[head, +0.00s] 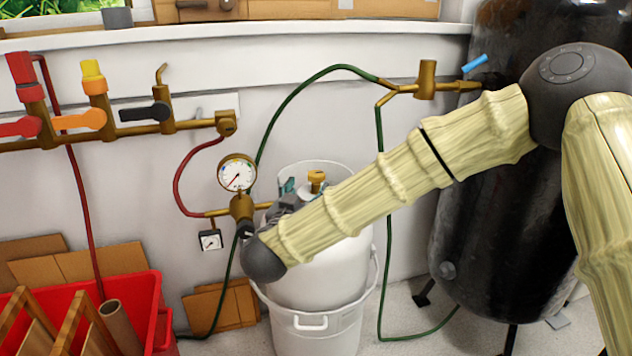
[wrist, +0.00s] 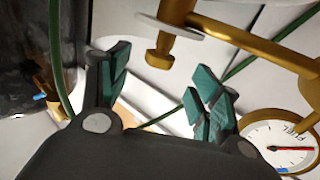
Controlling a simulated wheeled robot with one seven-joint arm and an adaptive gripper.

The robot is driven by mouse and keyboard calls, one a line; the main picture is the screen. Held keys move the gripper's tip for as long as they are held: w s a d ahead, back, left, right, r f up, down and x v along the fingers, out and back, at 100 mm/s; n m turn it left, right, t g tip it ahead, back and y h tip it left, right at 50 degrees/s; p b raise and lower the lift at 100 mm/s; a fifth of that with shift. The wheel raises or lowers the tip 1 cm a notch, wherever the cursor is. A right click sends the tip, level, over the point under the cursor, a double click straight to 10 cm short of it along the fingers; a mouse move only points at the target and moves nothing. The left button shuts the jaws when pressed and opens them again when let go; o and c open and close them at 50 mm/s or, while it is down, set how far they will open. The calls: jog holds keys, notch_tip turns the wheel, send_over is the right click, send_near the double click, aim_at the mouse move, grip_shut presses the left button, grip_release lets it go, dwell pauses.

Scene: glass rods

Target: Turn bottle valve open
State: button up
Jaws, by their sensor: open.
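The white gas bottle (head: 325,268) stands upright in a white bucket (head: 318,338) by the wall. Its brass valve knob (head: 317,181) sits on top, inside the pale collar. My gripper (wrist: 160,88) is open, with teal fingers apart and nothing visible between them. In the head view a teal fingertip (head: 288,187) shows just left of the knob; the rest is largely hidden by my arm. In the wrist view a brass knob-like part with a pale disc (wrist: 158,54) appears beyond the fingertips; I cannot tell if it is the bottle valve.
A round pressure gauge (head: 237,173) on brass fittings stands close left of the bottle; a fuel gauge (wrist: 283,142) shows in the wrist view. Green hoses (head: 300,85) run behind. A black tank (head: 480,190) stands at right, a red crate (head: 150,300) at lower left.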

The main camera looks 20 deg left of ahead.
aim_at(313, 181)
jog(key=w+b, duration=0.2)
jog(key=w, duration=0.6)
jog(key=c, duration=1)
